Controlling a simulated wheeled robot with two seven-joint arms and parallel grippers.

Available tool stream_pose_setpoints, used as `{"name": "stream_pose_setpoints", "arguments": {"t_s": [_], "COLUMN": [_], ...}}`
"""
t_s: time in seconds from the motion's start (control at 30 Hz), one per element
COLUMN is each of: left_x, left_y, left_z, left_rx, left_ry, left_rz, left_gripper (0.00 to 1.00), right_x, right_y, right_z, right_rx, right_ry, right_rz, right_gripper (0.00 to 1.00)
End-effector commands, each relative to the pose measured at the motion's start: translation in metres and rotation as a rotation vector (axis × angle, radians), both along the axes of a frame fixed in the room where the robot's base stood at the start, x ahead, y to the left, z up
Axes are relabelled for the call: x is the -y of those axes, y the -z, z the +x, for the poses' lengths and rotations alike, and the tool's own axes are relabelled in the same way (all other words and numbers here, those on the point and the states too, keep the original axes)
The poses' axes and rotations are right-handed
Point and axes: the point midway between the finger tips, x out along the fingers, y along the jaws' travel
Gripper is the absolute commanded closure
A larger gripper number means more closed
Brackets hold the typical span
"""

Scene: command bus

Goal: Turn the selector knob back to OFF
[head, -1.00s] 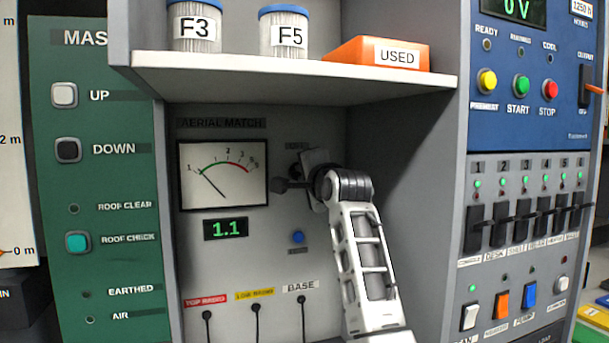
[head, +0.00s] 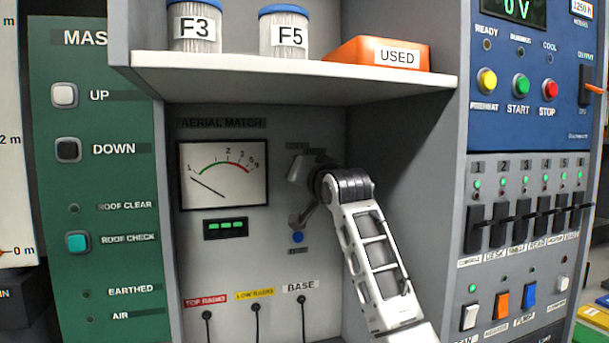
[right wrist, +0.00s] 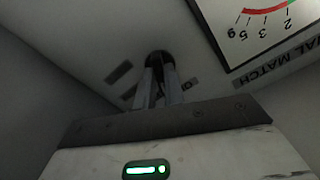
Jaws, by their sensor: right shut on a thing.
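The selector knob (right wrist: 158,58) is a dark round shape on the grey AERIAL MATCH panel, seen in the right wrist view. The two fingers of my right gripper (right wrist: 160,75) are shut on it, one on each side. In the head view my right gripper (head: 307,190) is against the panel, right of the meter, and its wrist hides the knob and most of its markings. I cannot read the knob's pointer position. My left gripper is not in view.
A shelf (head: 290,75) with two jars and an orange USED box overhangs the panel. A blue button (head: 297,238) sits just below my right gripper. Cables plug in lower down. The cabinet side wall (head: 405,190) stands to the right of my arm.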

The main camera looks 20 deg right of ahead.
Motion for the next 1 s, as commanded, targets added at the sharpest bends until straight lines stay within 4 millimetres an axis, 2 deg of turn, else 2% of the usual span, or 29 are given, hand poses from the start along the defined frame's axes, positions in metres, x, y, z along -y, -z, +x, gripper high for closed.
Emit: {"name": "stream_pose_setpoints", "arguments": {"t_s": [0.2,0.5,1.0], "left_x": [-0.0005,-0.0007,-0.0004], "left_y": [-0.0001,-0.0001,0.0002], "left_z": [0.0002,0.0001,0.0], "left_rx": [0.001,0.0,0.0], "left_ry": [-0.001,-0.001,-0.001], "left_rz": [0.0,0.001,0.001], "left_gripper": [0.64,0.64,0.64], "right_x": [0.0006,0.0005,0.0], "right_y": [0.0011,0.0014,0.0018], "right_z": [0.0002,0.0003,0.0003], "right_rx": [0.004,0.01,0.012], "right_ry": [0.001,0.001,-0.001], "right_rz": [-0.194,-0.381,-0.477], "right_gripper": [1.0,1.0,1.0]}}
